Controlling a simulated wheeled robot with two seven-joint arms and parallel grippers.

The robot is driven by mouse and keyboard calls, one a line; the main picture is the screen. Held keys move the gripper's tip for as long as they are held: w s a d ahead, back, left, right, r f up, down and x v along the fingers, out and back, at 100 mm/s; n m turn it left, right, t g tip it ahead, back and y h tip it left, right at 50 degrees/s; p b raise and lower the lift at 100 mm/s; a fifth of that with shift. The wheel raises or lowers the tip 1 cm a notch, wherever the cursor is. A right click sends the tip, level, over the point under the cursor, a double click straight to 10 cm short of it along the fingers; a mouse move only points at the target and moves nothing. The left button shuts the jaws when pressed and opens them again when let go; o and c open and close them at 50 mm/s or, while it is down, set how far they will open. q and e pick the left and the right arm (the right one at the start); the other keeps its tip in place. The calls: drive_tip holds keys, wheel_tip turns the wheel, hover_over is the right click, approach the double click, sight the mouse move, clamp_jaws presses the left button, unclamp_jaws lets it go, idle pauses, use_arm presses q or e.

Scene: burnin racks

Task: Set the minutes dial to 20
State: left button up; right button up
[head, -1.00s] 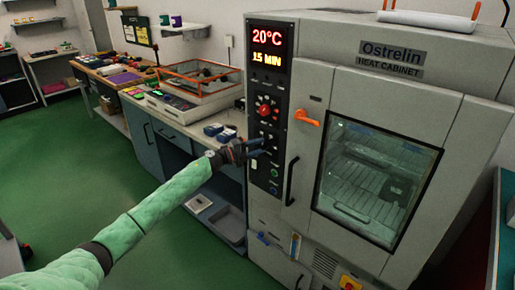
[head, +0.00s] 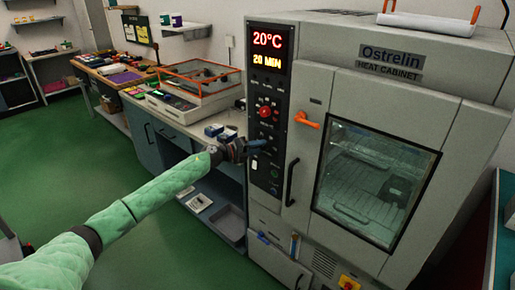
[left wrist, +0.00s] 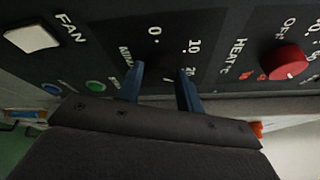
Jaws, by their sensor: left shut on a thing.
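The heat cabinet (head: 465,110) has a dark control panel with a lit display (head: 268,61). It reads 20 °C in red and 20 MIN in yellow. My left gripper (head: 256,146) is at the panel, below the red knob, shut on the minutes dial. In the left wrist view its two blue fingers (left wrist: 162,88) reach to the panel beside printed marks 0, 10 and 20. The dial itself is dark and hard to make out between the fingers. My right gripper is not in view.
A red heat knob (left wrist: 285,63) is right of the fingers in the left wrist view. A white fan switch (left wrist: 31,37) is at the left. The cabinet door has a black handle (head: 291,182) and an orange latch (head: 307,121). A cluttered bench stands left of the cabinet.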

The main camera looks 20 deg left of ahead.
use_arm(q)
drive_tip(key=shift+f, duration=0.1)
drive_tip(key=o, duration=1)
drive_tip(key=shift+s+a, duration=0.35)
drive_tip(key=shift+a, duration=0.05)
drive_tip(key=b+v, duration=0.2)
drive_tip(key=v, duration=0.4)
drive_tip(key=shift+s+a, duration=0.15)
drive_tip(key=shift+s, duration=0.15)
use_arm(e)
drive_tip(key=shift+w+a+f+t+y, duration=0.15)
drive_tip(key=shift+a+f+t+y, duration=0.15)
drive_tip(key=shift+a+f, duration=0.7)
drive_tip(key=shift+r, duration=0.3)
